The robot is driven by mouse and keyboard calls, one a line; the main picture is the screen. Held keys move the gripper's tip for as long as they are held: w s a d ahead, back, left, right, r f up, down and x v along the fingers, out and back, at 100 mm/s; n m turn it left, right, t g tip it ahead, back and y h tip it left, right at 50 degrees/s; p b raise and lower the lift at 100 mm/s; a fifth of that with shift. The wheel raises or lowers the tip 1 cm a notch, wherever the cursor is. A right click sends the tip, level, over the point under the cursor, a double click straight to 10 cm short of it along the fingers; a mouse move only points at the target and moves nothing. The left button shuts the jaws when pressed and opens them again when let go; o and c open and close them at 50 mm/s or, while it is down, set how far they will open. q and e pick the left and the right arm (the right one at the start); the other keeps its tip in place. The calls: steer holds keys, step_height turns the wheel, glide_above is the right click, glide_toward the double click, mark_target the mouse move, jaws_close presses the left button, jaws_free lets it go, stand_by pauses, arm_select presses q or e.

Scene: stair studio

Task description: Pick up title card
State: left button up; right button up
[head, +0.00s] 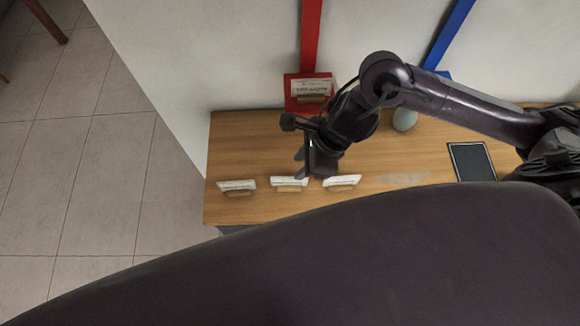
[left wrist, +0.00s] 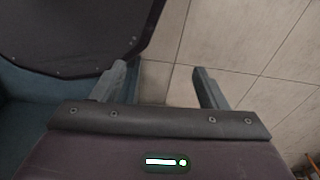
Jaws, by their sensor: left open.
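Three white cards stand in small wooden holders along the table's front: a left card (head: 237,185), a middle card (head: 289,181) and a right card (head: 342,180). A fourth card (head: 312,87) stands in a wooden holder on a red ledge behind the table. Their print is too small to read, so I cannot tell which is the title card. My right gripper (head: 301,165) is just above and behind the middle card, fingers apart with nothing visible between them. My left gripper (left wrist: 159,71) is open and empty in the left wrist view, above the tiled floor.
The wooden table (head: 250,140) has a dark tablet (head: 472,161) at the right and a pale green rounded object (head: 404,119) near the back. A red strip (head: 311,35) and a blue strip (head: 449,33) run up the wall.

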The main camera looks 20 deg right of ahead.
mark_target(290, 177)
steer(key=f, duration=0.1)
steer(key=a, duration=0.1)
steer(key=f+p, duration=0.1)
steer(key=shift+s+a+f, duration=0.25)
steer(key=shift+a+f, duration=0.1)
steer(key=shift+a, duration=0.05)
steer(key=x, duration=0.3)
steer(key=shift+w+f+p, duration=0.15)
steer(key=shift+f+p, duration=0.15)
steer(key=shift+f, duration=0.05)
steer(key=c, duration=0.7)
arm_select(q)
steer(key=shift+s+a+r, duration=0.3)
steer(key=shift+s+r, duration=0.5)
steer(key=shift+s, duration=0.15)
arm_select(e)
jaws_close()
